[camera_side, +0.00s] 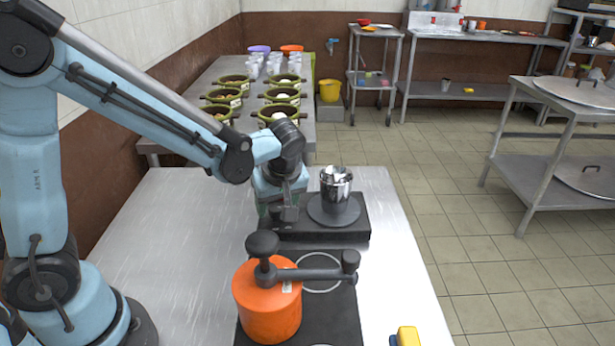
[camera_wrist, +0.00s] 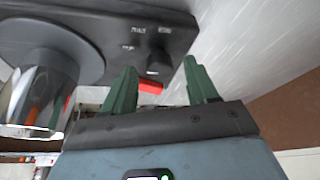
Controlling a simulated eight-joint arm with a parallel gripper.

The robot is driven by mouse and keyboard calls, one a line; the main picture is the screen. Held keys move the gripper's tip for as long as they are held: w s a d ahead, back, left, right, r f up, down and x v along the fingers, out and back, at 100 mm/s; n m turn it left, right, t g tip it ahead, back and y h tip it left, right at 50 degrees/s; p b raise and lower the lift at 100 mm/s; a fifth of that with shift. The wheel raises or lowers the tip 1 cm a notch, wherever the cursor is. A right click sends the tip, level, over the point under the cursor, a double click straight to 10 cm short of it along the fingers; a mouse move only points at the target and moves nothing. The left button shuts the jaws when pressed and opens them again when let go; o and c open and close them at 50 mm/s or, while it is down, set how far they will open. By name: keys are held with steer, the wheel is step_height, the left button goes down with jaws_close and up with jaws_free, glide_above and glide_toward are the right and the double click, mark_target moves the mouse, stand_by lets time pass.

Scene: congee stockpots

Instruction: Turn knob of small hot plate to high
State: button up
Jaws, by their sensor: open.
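The small hot plate (camera_side: 355,222) is a black block with a round plate, on the steel table. A shiny metal cup (camera_side: 335,186) stands on it with pale contents. In the wrist view the hot plate (camera_wrist: 115,35) fills the upper left. Its dark knob (camera_wrist: 158,58) sits near small pale markings too blurred to read. My gripper (camera_wrist: 161,68) is open, with its green fingers apart and the knob showing between their tips; I cannot tell whether they touch it. In the side view my gripper (camera_side: 270,208) is at the hot plate's left end and hides the knob.
An orange pot (camera_side: 267,305) with a dark crank handle stands on a black cooktop (camera_side: 335,310) in front of the hot plate. A yellow object (camera_side: 407,336) lies at the table's front right. Several green pots stand on the table behind. The table's left part is clear.

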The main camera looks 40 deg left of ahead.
steer(key=v, duration=1.1)
steer(key=shift+d+r, duration=0.2)
steer(key=shift+s, duration=0.1)
steer(key=s+a+f+m+t+h, duration=0.2)
steer(key=s+m+t+h, duration=0.2)
steer(key=m, duration=0.9)
steer(key=s+t, duration=0.1)
steer(key=s, duration=0.1)
steer(key=shift+s+a+m+t, duration=0.2)
steer(key=shift+s+m+t, duration=0.1)
steer(key=shift+s, duration=0.1)
